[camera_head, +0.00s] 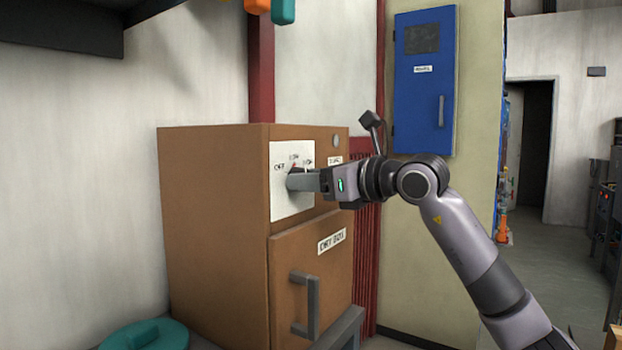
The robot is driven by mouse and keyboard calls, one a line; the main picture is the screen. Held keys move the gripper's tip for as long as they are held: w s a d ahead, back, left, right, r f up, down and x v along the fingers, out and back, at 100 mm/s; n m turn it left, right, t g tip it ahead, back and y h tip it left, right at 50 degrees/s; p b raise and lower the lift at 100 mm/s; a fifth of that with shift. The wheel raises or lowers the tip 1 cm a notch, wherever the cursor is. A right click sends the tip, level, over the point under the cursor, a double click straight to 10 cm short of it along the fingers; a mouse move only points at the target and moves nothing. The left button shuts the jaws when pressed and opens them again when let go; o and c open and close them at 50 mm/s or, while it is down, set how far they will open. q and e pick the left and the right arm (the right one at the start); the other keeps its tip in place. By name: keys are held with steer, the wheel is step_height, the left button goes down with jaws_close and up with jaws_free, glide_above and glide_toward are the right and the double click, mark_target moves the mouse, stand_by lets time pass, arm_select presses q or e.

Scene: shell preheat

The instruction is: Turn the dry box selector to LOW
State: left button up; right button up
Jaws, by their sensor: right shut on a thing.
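The dry box (215,215) is a brown cabinet at the middle left, with a "DRY BOX" label on its door. Its white selector plate (285,205) carries the markings OFF, LOW and HIGH around the knob. My right gripper (297,181) reaches in from the right and is shut on the selector knob (294,170) at the plate. The fingers hide most of the knob; a small red mark shows near the LOW marking, but I cannot tell its exact setting. My left gripper is not in view.
A grey door handle (305,305) juts from the dry box below my arm. A teal lid (146,335) is at the lower left. A blue wall cabinet (425,80) hangs behind my arm. Orange and teal objects (283,10) hang at the top. Open floor lies at the right.

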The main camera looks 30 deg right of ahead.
steer(key=shift+m, duration=0.5)
stand_by(0.3)
steer(key=o, duration=1.1)
steer(key=shift+c, duration=0.2)
steer(key=b+v, duration=0.1)
steer(key=v, duration=0.6)
steer(key=shift+b, duration=0.35)
